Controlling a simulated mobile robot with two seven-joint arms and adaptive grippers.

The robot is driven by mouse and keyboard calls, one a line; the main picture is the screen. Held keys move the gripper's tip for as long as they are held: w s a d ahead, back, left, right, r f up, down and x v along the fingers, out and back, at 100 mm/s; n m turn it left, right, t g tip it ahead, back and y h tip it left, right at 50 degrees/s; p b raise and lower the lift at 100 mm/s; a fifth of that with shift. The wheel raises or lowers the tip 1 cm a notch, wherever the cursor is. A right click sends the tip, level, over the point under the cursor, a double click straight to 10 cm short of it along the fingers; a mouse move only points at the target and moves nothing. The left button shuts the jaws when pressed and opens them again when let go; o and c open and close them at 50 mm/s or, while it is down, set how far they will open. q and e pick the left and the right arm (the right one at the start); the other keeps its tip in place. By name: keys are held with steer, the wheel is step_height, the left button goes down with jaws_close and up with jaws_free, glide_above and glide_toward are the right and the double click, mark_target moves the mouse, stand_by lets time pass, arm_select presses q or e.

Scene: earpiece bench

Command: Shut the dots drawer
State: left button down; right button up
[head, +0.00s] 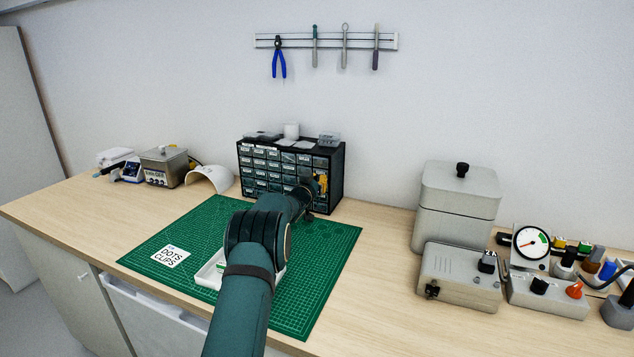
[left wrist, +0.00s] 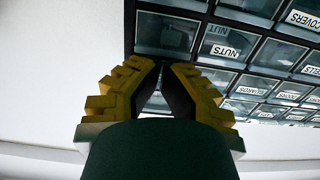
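The drawer cabinet (head: 265,170) is black, with several rows of small labelled clear drawers, and stands at the back of the bench. I cannot read a dots label on any drawer, nor tell which one stands open. In the left wrist view, labels such as NUTS (left wrist: 223,51) and COVERS show, and an unlabelled-looking drawer front (left wrist: 165,35) lies just beyond my fingertips. My left gripper (head: 321,183) is at the cabinet's right side, its yellow fingers (left wrist: 162,68) brought together at the tips with nothing seen between them. My right gripper is out of view.
Grey boxes (head: 458,205) and a gauge (head: 531,243) stand at right. An ultrasonic-type bath (head: 163,166) stands at left.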

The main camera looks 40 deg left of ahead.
arm_select(q)
steer(key=shift+d+r, duration=0.15)
steer(key=shift+d, duration=0.05)
steer(key=c, duration=1.1)
jaws_free()
steer(key=shift+c, duration=0.2)
steer(key=shift+a, duration=0.1)
steer(key=shift+s, duration=0.15)
steer(key=v, duration=1.1)
steer(key=shift+s+d, duration=0.25)
steer(key=shift+s, duration=0.1)
